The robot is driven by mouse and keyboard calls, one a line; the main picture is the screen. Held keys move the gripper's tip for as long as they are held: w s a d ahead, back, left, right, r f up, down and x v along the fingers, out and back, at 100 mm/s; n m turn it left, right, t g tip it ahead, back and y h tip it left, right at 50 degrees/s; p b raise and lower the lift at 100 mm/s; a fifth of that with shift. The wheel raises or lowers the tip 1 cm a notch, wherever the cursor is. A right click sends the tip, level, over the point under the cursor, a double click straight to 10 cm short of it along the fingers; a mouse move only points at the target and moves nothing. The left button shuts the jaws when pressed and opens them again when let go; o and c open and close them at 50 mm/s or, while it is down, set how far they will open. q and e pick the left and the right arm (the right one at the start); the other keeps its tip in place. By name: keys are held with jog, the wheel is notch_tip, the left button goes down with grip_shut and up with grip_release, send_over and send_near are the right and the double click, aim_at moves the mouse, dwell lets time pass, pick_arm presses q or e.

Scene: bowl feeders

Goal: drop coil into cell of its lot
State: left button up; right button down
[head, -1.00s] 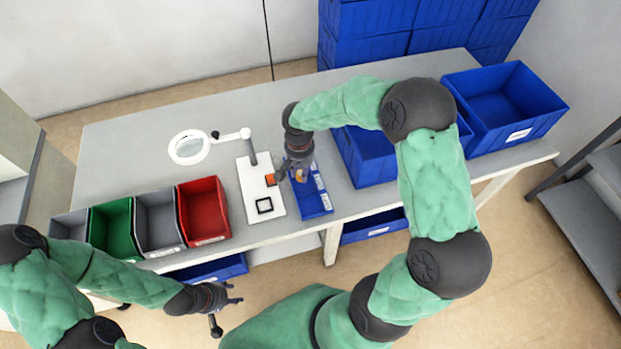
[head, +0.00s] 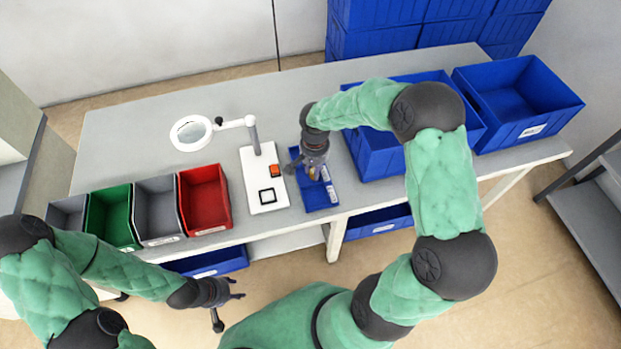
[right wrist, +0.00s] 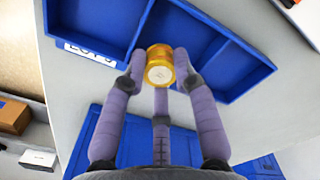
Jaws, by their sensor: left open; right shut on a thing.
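A gold coil (right wrist: 159,55) with a pale round end is held between the fingertips of my right gripper (right wrist: 158,72). In the head view, that gripper (head: 314,170) points down over the blue lot tray (head: 318,203). In the right wrist view, the tray (right wrist: 217,52) is split into cells by dividers, and the coil overlaps the near wall of the middle cell. Its height above the tray is hard to tell. A white label (right wrist: 88,52) on the tray is too blurred to read surely. My left gripper (head: 228,292) is open and empty, in front of the table.
A white plate (head: 262,195) with an orange-red switch and black square stands left of the tray, beside a ring magnifier (head: 191,133). Grey, green and red bins (head: 205,198) line the left front. Large blue bins (head: 520,103) stand at right.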

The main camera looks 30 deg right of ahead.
jog(key=c, duration=0.9)
grip_release()
notch_tip(320, 180, up, 12)
